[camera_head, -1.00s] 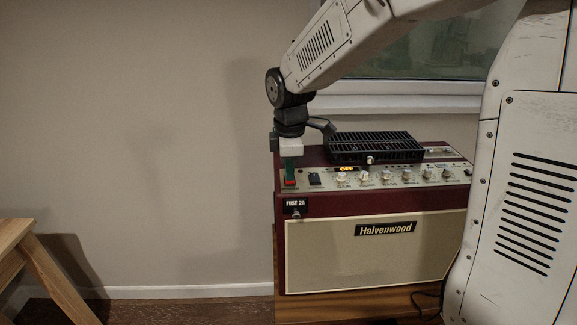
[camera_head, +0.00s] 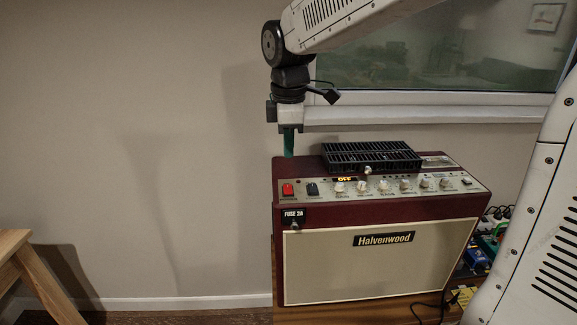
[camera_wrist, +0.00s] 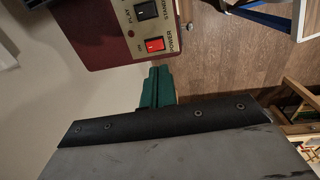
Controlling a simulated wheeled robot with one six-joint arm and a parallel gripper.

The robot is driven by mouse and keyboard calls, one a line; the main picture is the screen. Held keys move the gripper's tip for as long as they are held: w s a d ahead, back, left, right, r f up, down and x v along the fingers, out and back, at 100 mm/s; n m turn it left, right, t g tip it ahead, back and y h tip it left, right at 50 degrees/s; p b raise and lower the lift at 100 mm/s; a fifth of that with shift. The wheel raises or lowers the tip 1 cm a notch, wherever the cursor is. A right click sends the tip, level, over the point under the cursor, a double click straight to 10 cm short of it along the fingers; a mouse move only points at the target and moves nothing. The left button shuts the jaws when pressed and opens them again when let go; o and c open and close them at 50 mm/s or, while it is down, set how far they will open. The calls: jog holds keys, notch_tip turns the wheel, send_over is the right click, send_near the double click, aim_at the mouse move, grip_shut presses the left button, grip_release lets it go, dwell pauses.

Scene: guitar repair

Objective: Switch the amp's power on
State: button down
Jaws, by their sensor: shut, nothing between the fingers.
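The amp (camera_head: 375,262) is a dark red cabinet with a cream front marked "Halvenwood". Its red power switch (camera_head: 288,190) is at the left end of the top control panel, and a small display (camera_head: 345,180) reads "OFF". In the wrist view the red rocker switch (camera_wrist: 155,44) is labelled POWER, beside a black standby switch (camera_wrist: 146,10). My gripper (camera_head: 288,153) is shut and empty, its green fingers pointing down above the amp's left rear corner, apart from the switch. Its green fingers also show in the wrist view (camera_wrist: 158,82).
A black slotted unit (camera_head: 370,157) sits on top of the amp, right of the switches. A "FUSE 2A" label (camera_head: 293,214) is on the front left. A wooden stand (camera_head: 45,280) is at far left. Tools and coloured items (camera_head: 480,260) lie right of the amp.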

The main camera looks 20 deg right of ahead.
aim_at(287, 185)
jog(key=r, duration=0.3)
jog(key=shift+s+r, duration=0.25)
jog(key=shift+r, duration=0.05)
jog(key=shift+w+r+t, duration=0.15)
jog(key=shift+w+t, duration=0.15)
jog(key=shift+w, duration=0.3)
jog(key=f, duration=0.4)
jog(key=w+f, duration=0.1)
jog(key=f, duration=0.4)
jog(key=w+f, duration=0.1)
jog(key=f, duration=0.4)
jog(key=shift+d, duration=0.35)
jog(key=shift+w, duration=0.1)
